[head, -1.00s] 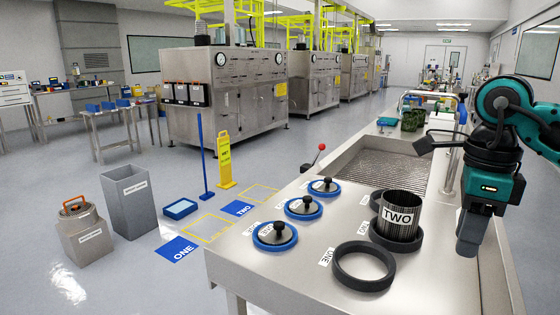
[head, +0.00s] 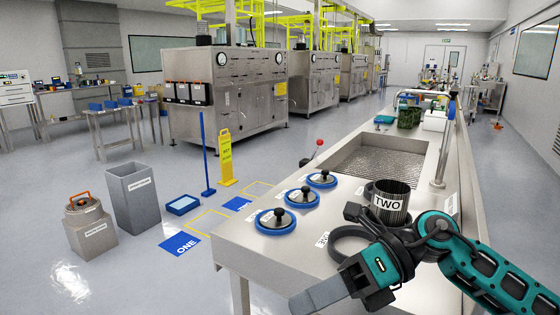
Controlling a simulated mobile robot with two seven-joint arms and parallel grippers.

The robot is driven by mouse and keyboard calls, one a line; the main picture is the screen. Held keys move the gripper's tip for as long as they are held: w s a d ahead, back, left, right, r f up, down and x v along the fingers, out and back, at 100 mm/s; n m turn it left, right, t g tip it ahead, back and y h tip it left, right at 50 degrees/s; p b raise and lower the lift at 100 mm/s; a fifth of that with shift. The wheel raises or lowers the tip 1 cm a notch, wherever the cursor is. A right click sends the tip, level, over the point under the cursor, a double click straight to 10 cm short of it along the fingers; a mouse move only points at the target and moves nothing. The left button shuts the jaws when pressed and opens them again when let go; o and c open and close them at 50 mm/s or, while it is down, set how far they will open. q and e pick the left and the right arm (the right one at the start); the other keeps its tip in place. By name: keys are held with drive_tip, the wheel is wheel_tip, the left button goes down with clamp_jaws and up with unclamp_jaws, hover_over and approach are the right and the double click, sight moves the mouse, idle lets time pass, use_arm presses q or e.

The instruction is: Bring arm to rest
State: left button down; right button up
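My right arm comes in from the right edge, low over the front of the steel bench (head: 240,239). Its gripper (head: 318,295) points to the lower left, past the bench's front part. I see its grey fingers side-on as one flat shape, so any gap between them is hidden. No object shows at the fingertips. The arm covers part of the front black ring (head: 345,236). The dark ribbed cylinder labelled TWO (head: 391,200) stands upright just behind the arm. My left gripper is not in view.
Several blue-rimmed lids with black knobs (head: 276,220) lie along the bench's left side. A sink (head: 375,160) and tap (head: 440,160) are behind. On the floor stand a grey bin (head: 133,198), an orange-handled container (head: 88,220) and a yellow sign (head: 225,158). Open floor lies front left.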

drive_tip(key=w+d+f+m+t+y, duration=0.1)
drive_tip(key=w+f+m+t, duration=0.2)
drive_tip(key=m+t, duration=0.85)
drive_tip(key=w+d+f+m+t+y, duration=0.1)
drive_tip(key=w+d+f+m+t, duration=0.1)
drive_tip(key=m+t, duration=0.95)
drive_tip(key=s+d+f+m+g+h, duration=0.25)
drive_tip(key=f+m+h, duration=0.25)
drive_tip(key=f+m, duration=0.3)
drive_tip(key=s+d+f+m+g+h, duration=0.1)
drive_tip(key=d+f+m+h, duration=0.3)
drive_tip(key=f+m+h, duration=0.3)
drive_tip(key=s+d+f+m+g+h, duration=0.1)
drive_tip(key=s+d+f+m+g, duration=0.1)
drive_tip(key=s+f+m, duration=0.1)
drive_tip(key=s+d+f+m+g, duration=0.2)
drive_tip(key=s+f+m, duration=0.1)
drive_tip(key=s+f, duration=0.3)
wheel_tip(320, 180, down, 2)
drive_tip(key=shift+s+f+g+h, duration=0.1)
drive_tip(key=shift+s+g+h, duration=0.15)
drive_tip(key=shift+g+h, duration=0.15)
